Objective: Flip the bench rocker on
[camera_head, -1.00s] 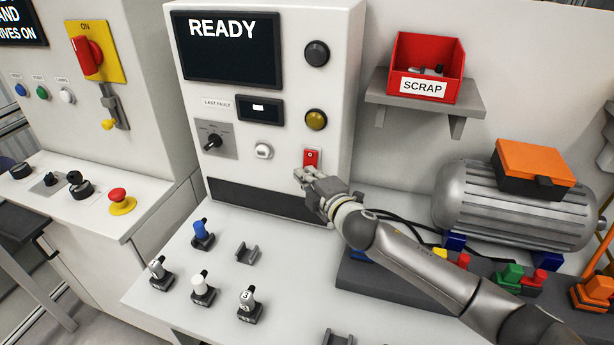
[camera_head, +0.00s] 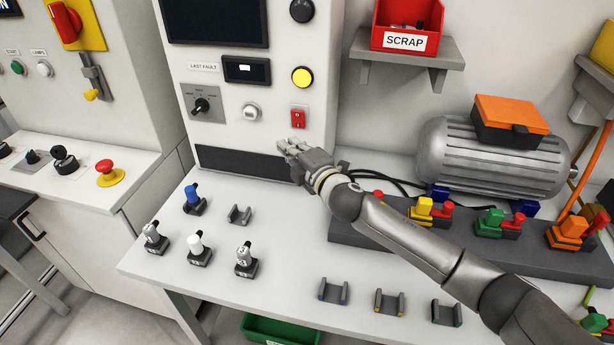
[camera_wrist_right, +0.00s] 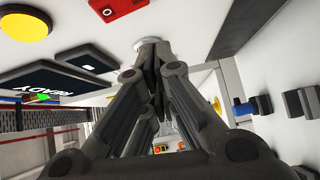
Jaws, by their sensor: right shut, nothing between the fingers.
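The bench rocker (camera_head: 298,117) is a small red switch with white marks on the front of the white cabinet, below a yellow lamp (camera_head: 302,78) that glows. My right gripper (camera_head: 286,147) is shut and empty, just below the rocker and apart from it. In the right wrist view, the red rocker (camera_wrist_right: 112,8) is cut off by the top edge, and the closed fingers (camera_wrist_right: 153,65) are to its lower right. My left gripper is not in view.
A selector knob (camera_head: 201,105) and a white button (camera_head: 250,112) are left of the rocker. A grey motor (camera_head: 490,150) is right of my arm. A shelf (camera_head: 405,50) holds the red scrap bin (camera_head: 408,18).

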